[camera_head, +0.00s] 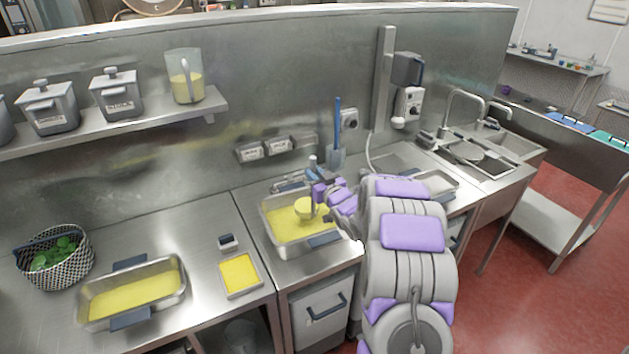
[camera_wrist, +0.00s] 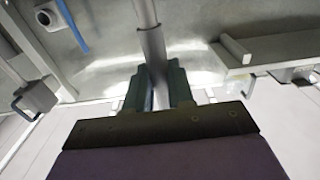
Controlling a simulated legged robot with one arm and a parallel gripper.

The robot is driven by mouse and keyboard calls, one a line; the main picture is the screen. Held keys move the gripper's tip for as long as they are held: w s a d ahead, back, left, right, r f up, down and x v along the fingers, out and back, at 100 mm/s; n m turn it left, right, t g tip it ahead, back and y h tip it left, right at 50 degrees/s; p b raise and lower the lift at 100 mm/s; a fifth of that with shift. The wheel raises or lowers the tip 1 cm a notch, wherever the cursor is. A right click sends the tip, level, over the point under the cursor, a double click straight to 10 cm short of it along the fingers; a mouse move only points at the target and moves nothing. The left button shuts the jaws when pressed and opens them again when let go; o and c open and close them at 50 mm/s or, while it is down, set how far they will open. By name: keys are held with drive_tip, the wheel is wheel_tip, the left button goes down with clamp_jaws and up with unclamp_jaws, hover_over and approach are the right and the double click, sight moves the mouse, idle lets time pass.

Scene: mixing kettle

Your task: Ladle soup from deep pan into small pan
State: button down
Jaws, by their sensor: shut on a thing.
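My gripper (camera_head: 322,189) is shut on the ladle's handle above the right-hand steel pan. In the wrist view the grey handle (camera_wrist: 150,45) runs up from between my fingers (camera_wrist: 160,88). The ladle bowl (camera_head: 306,208) looks yellow and is at or just above the yellow soup; I cannot tell if it touches. The deep pan (camera_head: 268,232) under it is a large rectangular steel pan holding yellow soup. My arm hides its right end. The small pan (camera_head: 244,293), left of it on the counter, holds a yellow layer.
Another long steel pan (camera_head: 183,290) with yellow contents stands at the left, beside a woven basket (camera_head: 77,272) of green items. A small dark-and-white block (camera_head: 228,242) sits behind the small pan. A blue-handled spatula (camera_head: 337,125) hangs on the wall. A shelf (camera_head: 150,120) holds canisters and a jug.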

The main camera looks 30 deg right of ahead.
sight(313, 156)
drive_tip(key=r+p, duration=0.1)
drive_tip(key=r, duration=0.1)
drive_tip(key=r+p, duration=0.1)
drive_tip(key=r, duration=0.3)
drive_tip(key=shift+a+r+p, duration=0.4)
drive_tip(key=shift+d+f, duration=0.1)
